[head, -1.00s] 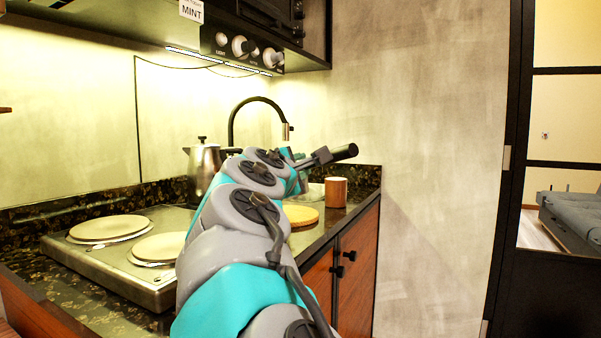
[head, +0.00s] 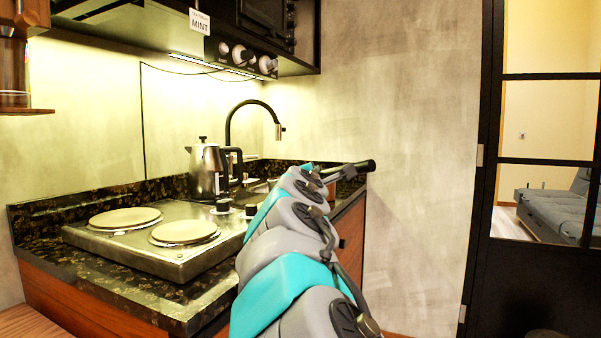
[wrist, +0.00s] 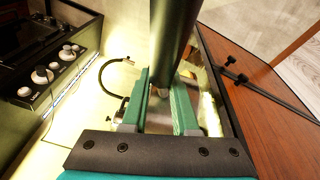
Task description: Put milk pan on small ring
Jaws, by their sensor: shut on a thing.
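My gripper (head: 316,178) is at the far end of my outstretched arm, over the right end of the counter. In the wrist view its green fingers (wrist: 163,95) are shut on a dark round handle (wrist: 176,35), which I take for the milk pan's. In the head view the black handle (head: 350,170) sticks out to the right of the gripper; the pan's body is hidden. The hob (head: 165,262) has two pale round plates, both empty. The nearer right plate (head: 185,232) looks slightly smaller than the left plate (head: 125,219).
A steel kettle (head: 205,172) stands behind the hob, near a black tap (head: 231,125). A wall cabinet with knobs (head: 245,56) hangs above. A wooden shelf (head: 20,111) is at upper left. The wall (head: 410,150) is close on the right.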

